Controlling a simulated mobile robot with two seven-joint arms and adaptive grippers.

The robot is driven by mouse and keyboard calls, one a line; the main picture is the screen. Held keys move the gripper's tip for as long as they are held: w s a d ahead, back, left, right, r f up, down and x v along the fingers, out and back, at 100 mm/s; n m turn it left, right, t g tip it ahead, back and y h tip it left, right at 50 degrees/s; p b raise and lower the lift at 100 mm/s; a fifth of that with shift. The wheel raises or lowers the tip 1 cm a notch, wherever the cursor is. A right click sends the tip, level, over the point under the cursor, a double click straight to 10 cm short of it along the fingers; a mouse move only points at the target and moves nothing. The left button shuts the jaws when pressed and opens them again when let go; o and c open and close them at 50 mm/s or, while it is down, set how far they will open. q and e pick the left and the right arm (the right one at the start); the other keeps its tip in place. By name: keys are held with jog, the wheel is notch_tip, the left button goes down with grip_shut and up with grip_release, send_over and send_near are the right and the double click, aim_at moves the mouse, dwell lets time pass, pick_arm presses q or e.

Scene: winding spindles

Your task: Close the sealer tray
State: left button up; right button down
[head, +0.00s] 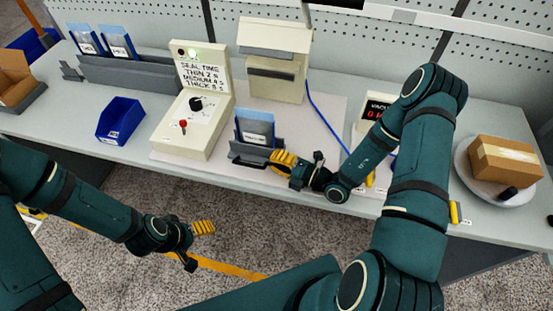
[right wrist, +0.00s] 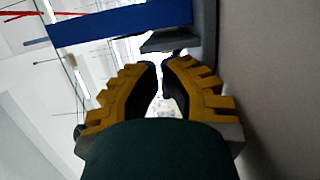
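The sealer tray (head: 276,148) is a low grey holder with a dark front bar, standing out on the bench in front of the cream sealer (head: 274,78). A clear pouch with blue edges (head: 257,128) stands upright in it. My right gripper (head: 276,160) is at the tray's front right; contact is unclear. In the right wrist view its yellow fingers (right wrist: 160,65) have their tips almost together with nothing seen between them. A blue band (right wrist: 120,28) and a grey part lie just beyond the tips. My left gripper (head: 206,228) hangs over the floor before the bench, its finger gap hidden.
A cream control box (head: 190,125) with a knob, a red lever and a green light stands left of the tray. A blue bin (head: 121,121) is farther left. A blue cable (head: 325,122) runs behind my right gripper. A brown carton (head: 505,160) sits on a round plate at the right.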

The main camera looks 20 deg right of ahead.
jog(key=shift+w+d, duration=0.1)
dwell(0.3)
jog(key=w+d+b, duration=0.1)
jog(key=w+d, duration=0.2)
jog(key=w, duration=0.1)
jog(key=w+d+b, duration=0.1)
jog(key=w+d, duration=0.2)
jog(key=w, duration=0.2)
jog(key=w+d+b, duration=0.1)
jog(key=w+d, duration=0.2)
jog(key=w, duration=0.1)
jog(key=shift+w+f, duration=0.1)
jog(key=shift+w, duration=0.05)
jog(key=shift+w+d, duration=0.45)
jog(key=shift+w, duration=0.25)
jog(key=shift+d, duration=0.1)
